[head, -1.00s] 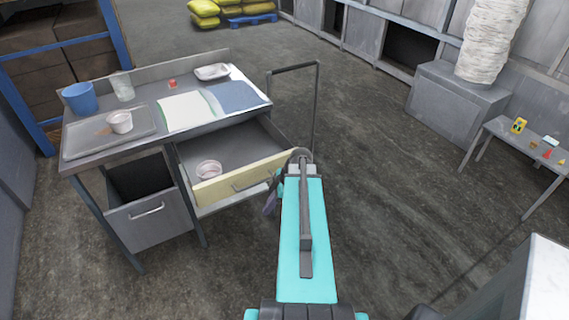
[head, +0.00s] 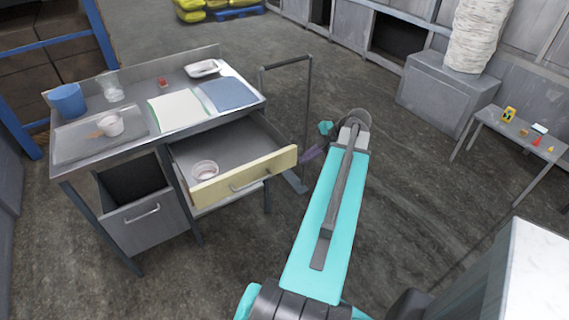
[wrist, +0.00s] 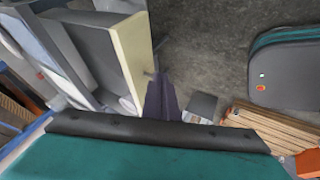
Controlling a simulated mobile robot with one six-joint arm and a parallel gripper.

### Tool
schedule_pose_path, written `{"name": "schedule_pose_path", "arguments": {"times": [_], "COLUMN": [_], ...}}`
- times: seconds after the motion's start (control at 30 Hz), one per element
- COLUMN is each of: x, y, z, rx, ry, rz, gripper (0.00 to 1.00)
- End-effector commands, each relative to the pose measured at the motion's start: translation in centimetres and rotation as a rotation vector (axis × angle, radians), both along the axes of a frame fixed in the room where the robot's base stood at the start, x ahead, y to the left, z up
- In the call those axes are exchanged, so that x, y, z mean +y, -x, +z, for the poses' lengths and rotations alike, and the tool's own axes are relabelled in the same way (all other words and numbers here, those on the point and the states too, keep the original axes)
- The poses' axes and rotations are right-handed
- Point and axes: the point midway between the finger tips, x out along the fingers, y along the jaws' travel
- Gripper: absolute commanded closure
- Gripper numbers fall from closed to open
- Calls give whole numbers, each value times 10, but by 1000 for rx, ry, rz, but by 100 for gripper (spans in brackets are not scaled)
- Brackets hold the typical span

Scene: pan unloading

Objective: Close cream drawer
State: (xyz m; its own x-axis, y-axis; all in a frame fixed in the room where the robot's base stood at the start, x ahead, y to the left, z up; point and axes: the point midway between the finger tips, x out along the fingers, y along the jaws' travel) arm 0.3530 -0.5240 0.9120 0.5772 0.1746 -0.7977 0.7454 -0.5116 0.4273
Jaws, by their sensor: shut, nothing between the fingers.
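The cream drawer front (head: 243,177) belongs to a grey drawer pulled out from the metal workbench (head: 215,124). Its bar handle (head: 249,180) is on the outer face. A small pale bowl (head: 205,170) sits inside the drawer. My gripper (head: 309,156) is shut and empty, just off the right end of the cream front, partly hidden behind my arm. In the wrist view the dark gripper (wrist: 162,98) shows beside the outer face of the cream front (wrist: 133,60); I cannot tell whether they touch.
A lower grey bin drawer (head: 147,222) hangs at the bench's left. A blue cup (head: 67,100), a tray and papers lie on top. A thin metal frame (head: 309,105) stands behind the drawer. A small side table (head: 520,128) is at the right. The floor between is clear.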

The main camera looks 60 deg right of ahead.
Motion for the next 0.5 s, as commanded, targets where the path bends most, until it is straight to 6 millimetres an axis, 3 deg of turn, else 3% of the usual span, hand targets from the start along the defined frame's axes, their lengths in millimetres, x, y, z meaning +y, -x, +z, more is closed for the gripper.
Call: {"name": "schedule_pose_path", "arguments": {"times": [0.5], "x": [2], "y": [-7], "z": [-10], "rx": [2], "ry": [-4], "rz": [-2], "gripper": [100]}}
